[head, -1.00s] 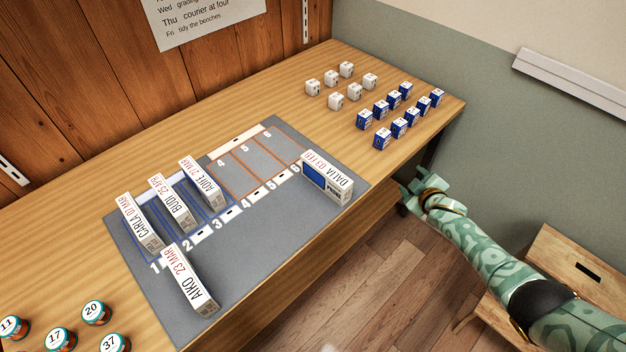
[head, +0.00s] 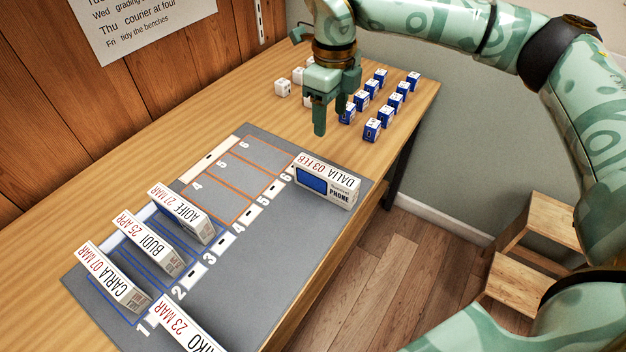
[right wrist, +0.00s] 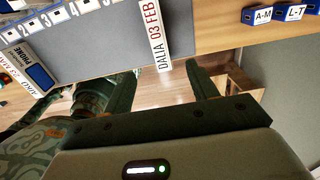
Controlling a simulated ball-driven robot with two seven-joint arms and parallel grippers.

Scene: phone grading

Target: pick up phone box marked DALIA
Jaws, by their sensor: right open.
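The phone box marked DALIA 03 FEB (head: 327,183) stands upright at the right end of the grey mat, beside slot 6. It has a white top edge and a blue-panelled front. My right gripper (head: 331,122) is open and empty, above the bench and behind the box in the head view. In the right wrist view, the top of the DALIA box (right wrist: 153,34) shows ahead of the gap between the open fingers (right wrist: 160,68), with nothing between them. My left gripper is in neither current view.
On the mat (head: 262,250) stand boxes marked AOIFE (head: 182,216), BUDI (head: 147,247), CARLA (head: 112,282) and AIKO (head: 178,327). Small blue-and-white boxes (head: 372,130) and white cubes (head: 282,88) sit behind, near the gripper. Slots 4 to 6 look empty.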

